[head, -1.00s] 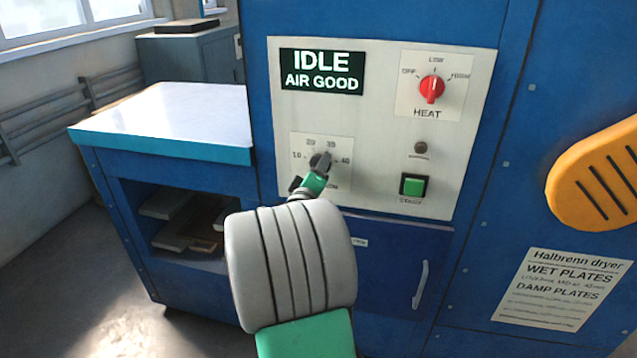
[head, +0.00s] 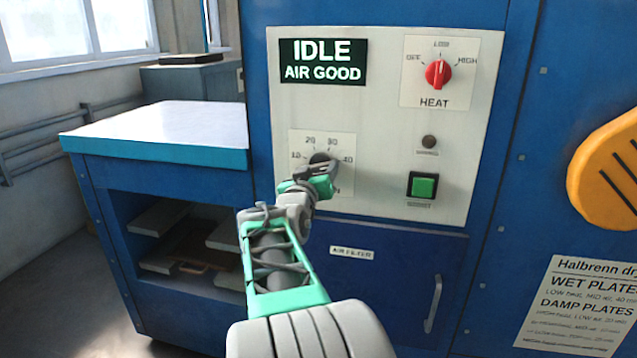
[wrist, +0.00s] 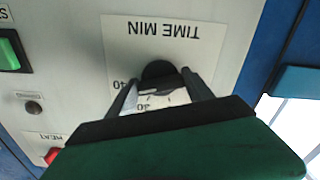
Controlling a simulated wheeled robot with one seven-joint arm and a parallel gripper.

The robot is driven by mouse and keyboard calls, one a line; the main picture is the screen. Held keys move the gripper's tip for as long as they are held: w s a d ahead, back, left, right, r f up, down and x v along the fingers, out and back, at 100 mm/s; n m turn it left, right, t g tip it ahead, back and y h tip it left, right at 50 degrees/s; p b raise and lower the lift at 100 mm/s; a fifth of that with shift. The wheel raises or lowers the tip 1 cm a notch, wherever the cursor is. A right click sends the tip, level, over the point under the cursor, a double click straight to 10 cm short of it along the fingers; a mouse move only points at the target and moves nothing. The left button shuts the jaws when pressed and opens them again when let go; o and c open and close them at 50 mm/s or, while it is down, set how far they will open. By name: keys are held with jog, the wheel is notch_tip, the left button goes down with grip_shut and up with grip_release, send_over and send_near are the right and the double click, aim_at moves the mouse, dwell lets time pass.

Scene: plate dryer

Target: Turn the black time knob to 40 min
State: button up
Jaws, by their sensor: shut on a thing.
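The black time knob (wrist: 160,72) shows upside down in the wrist view, under the words TIME MIN on its white label plate (wrist: 188,40). My gripper (wrist: 160,84) has one finger on each side of the knob and is shut on it. In the head view, my gripper (head: 322,170) covers much of the knob (head: 318,158). The dial marks 10, 20, 30 and 40 show around the knob in the head view. I cannot tell for sure which mark the knob points to.
The display (head: 323,62) reads IDLE, AIR GOOD. A red heat knob (head: 438,74) and a green button (head: 423,187) are on the same panel, to the right. A white-topped bench (head: 165,125) stands left. A yellow handle-like part (head: 605,180) juts out at right.

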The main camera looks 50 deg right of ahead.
jog(key=shift+m, duration=0.3)
jog(key=o, duration=1.4)
jog(key=shift+c, duration=0.2)
jog(key=v, duration=0.7)
jog(key=shift+s+a+b, duration=0.25)
jog(key=shift+a+b, duration=0.05)
jog(key=shift+a, duration=0.05)
